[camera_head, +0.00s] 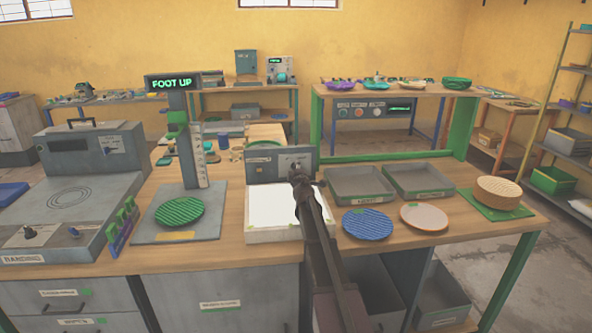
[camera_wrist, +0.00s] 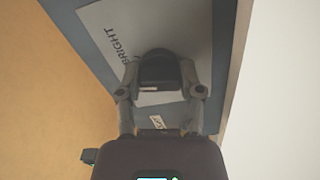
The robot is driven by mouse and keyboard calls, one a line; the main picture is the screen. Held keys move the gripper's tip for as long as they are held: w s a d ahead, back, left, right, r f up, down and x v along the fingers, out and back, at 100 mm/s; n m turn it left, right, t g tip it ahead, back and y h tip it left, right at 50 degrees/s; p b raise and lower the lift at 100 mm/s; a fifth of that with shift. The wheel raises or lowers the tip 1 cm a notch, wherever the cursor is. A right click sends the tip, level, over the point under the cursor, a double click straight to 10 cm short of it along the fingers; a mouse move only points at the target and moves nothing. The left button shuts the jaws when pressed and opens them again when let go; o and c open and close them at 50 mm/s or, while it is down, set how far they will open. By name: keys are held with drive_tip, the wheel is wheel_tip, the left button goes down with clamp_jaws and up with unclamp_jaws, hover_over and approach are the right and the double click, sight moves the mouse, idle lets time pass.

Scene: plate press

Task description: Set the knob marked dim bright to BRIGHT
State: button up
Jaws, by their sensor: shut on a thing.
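The dim-bright panel (camera_head: 262,170) stands upright at the back of a lit white box (camera_head: 272,208) in the middle of the bench. In the wrist view its pale label plate (camera_wrist: 185,28) shows the word BRIGHT, turned in the picture, left of a dark knob (camera_wrist: 160,68). My gripper (camera_head: 302,178) reaches the panel's right part, hiding the knob in the head view. In the wrist view my gripper's fingers (camera_wrist: 160,80) are closed on the knob from both sides. The knob's pointer direction is unclear, and the DIM word is not legible.
A stand with a FOOT UP display (camera_head: 172,83) and a green plate (camera_head: 179,211) are left of the box. Grey trays (camera_head: 360,200), a blue plate (camera_head: 367,224) and a white plate (camera_head: 425,217) are close on the right.

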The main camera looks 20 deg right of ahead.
drive_tip(key=shift+w, duration=0.1)
idle(0.3)
drive_tip(key=o, duration=1.1)
drive_tip(key=shift+o, duration=0.2)
drive_tip(key=shift+s, duration=0.2)
drive_tip(key=v, duration=1.1)
drive_tip(key=shift+s+a, duration=0.15)
drive_tip(key=shift+s, duration=0.2)
drive_tip(key=c, duration=0.4)
drive_tip(key=shift+n, duration=0.3)
